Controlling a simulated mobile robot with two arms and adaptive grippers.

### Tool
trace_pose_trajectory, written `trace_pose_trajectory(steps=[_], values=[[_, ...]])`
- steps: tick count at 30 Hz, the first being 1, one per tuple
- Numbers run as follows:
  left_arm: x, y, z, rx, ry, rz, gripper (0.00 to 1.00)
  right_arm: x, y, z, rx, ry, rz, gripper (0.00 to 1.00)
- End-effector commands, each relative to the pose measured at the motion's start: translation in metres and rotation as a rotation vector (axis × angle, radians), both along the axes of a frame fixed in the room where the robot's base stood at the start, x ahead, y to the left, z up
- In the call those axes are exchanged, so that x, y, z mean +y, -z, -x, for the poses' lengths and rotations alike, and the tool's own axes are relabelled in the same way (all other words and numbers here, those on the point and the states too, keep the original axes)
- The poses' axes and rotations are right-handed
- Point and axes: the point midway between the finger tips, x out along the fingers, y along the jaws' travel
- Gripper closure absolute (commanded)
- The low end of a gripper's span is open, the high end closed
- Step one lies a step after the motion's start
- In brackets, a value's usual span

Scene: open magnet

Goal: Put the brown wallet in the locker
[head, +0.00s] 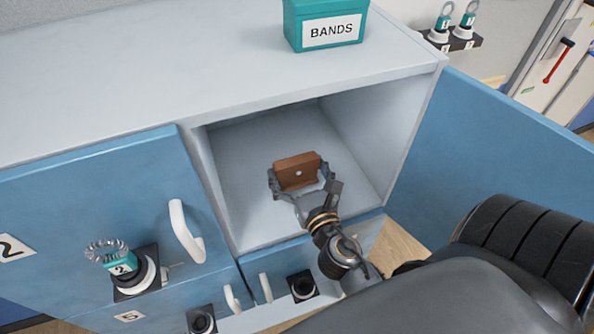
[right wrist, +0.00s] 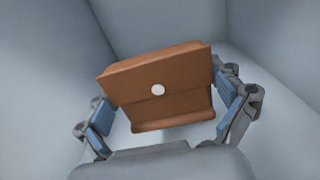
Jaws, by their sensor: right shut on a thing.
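The brown wallet (head: 297,168) is inside the open locker compartment (head: 240,160) in the head view. It is a small brown block with a white round stud on its front. My right gripper (head: 302,188) is shut on it, with one finger at each side. In the right wrist view the wallet (right wrist: 158,85) sits tilted between the blue-padded fingers (right wrist: 165,118), with pale compartment walls around it. I cannot tell whether the wallet touches the compartment floor. My left gripper is not in view.
The blue locker door (head: 490,150) stands open at the right. A closed blue door (head: 90,220) with a white handle (head: 186,232) and a keyed lock (head: 125,270) is at the left. A teal BANDS box (head: 325,25) stands on the locker top.

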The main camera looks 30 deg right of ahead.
Motion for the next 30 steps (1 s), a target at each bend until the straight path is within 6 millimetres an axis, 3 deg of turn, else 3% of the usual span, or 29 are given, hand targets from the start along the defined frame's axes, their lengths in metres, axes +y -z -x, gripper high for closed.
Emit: trace_pose_trajectory(steps=[8, 16, 29, 30], values=[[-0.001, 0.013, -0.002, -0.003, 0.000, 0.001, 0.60, -0.009, 0.018, -0.010, -0.002, -0.001, 0.001, 0.41], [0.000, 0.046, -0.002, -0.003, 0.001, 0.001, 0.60, -0.011, 0.051, -0.012, -0.001, 0.000, -0.001, 0.41], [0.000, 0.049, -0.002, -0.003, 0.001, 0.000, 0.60, -0.011, 0.053, -0.012, 0.000, -0.001, 0.001, 0.41], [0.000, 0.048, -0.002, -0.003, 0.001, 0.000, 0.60, -0.011, 0.053, -0.012, 0.000, -0.001, 0.000, 0.02]])
